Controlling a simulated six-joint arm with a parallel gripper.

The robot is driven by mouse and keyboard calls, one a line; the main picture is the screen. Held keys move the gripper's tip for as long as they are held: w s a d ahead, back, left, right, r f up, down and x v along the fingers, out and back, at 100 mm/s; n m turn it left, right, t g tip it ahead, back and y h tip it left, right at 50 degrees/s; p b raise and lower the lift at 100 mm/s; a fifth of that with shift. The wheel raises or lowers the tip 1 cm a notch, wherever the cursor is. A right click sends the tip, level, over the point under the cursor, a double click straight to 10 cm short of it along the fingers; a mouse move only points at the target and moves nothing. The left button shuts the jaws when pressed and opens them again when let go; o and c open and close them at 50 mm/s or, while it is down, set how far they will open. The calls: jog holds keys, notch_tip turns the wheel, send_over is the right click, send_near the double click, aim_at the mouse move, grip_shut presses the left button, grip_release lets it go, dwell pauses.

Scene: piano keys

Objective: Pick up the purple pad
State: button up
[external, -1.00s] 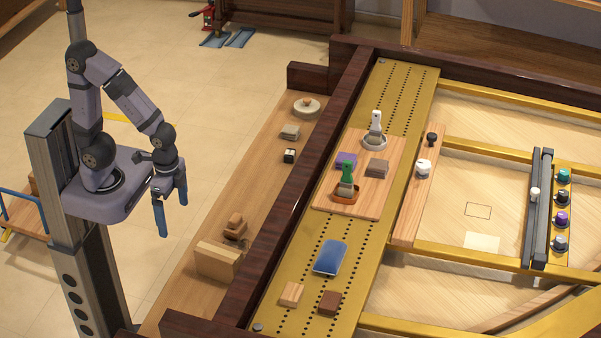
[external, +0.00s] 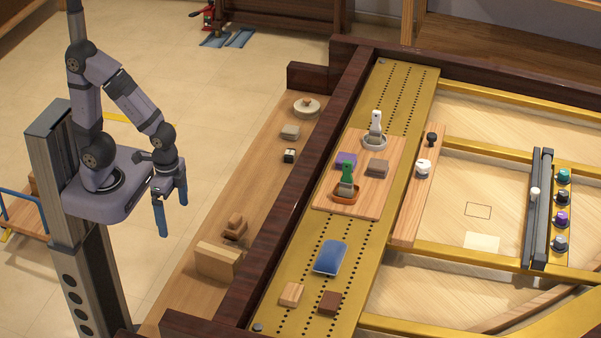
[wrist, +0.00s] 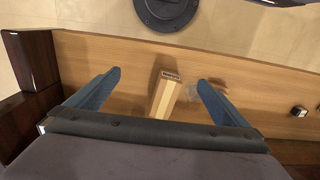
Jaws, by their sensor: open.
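The purple pad (external: 345,159) lies on the wooden board (external: 385,190) on the gold panel. It is a small flat block, partly hidden by the green-handled tool (external: 346,178) in front of it. A grey-brown block (external: 377,168) lies just right of it. My gripper (external: 172,213) hangs at the left, well away from the board, with its blue fingers pointing down. The pad does not show in the wrist view.
A white-handled tool (external: 376,128) stands behind the pad. A blue cushioned block (external: 331,257) and two small blocks lie nearer on the gold panel. A dark raised rail (external: 283,215) separates the panel from the wooden shelf (external: 211,205), which holds several small items.

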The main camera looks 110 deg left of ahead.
aim_at(315, 154)
jog(key=c, duration=0.9)
